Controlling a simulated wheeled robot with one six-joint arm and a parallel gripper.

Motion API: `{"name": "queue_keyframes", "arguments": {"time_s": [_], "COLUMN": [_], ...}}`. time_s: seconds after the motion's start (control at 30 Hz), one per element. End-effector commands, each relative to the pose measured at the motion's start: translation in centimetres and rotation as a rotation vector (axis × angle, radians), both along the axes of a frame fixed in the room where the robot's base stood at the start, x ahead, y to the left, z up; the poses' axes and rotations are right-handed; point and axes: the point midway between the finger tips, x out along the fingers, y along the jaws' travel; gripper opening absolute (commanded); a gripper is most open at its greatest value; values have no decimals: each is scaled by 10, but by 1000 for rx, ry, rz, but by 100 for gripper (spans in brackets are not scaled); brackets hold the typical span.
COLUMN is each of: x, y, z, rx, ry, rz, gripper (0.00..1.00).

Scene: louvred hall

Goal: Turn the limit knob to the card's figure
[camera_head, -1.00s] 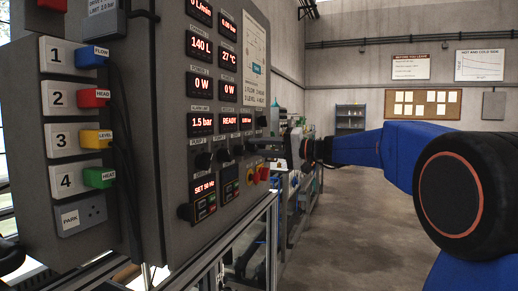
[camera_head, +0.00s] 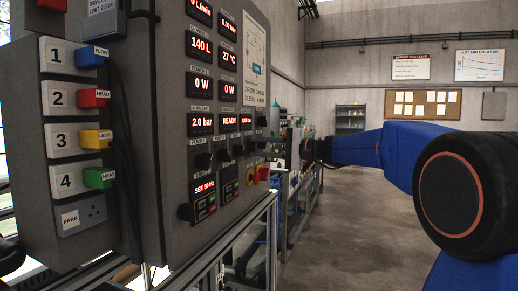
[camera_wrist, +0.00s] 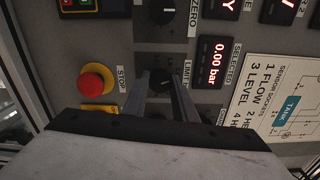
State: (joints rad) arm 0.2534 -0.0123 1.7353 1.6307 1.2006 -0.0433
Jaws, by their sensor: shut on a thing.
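The limit knob (camera_wrist: 160,78) is a black dial on the grey panel, beside the LIMIT label in the wrist view. My gripper (camera_wrist: 163,86) is shut on it, one finger on each side. In the head view my gripper (camera_head: 266,146) reaches the panel from the right, and the knob cannot be made out there. The alarm limit display (camera_head: 202,123) reads 2.0 bar in red.
A red stop button on yellow (camera_wrist: 93,81) sits close to the left of my gripper in the wrist view. A selected display (camera_wrist: 211,62) reads 0.00 bar. Black cables (camera_head: 124,150) hang from the numbered sockets. The floor (camera_head: 370,220) on the right is clear.

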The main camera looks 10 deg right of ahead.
Motion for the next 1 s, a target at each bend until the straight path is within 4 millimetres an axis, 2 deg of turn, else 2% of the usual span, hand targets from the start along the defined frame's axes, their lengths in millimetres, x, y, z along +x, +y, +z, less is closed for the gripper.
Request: {"name": "queue_keyframes", "arguments": {"time_s": [0.33,0.37,0.4,0.43,0.77,1.0], "x": [0,0,0,0,-1,-15], "y": [-1,-1,-1,-1,-2,-22], "z": [-1,-1,-1,-1,0,0], "rx": [1,1,1,1,0,1], "ry": [3,3,3,3,1,2], "rz": [-1,-1,-1,-1,-1,-3], "gripper": [3,30,40,44,44,44]}}
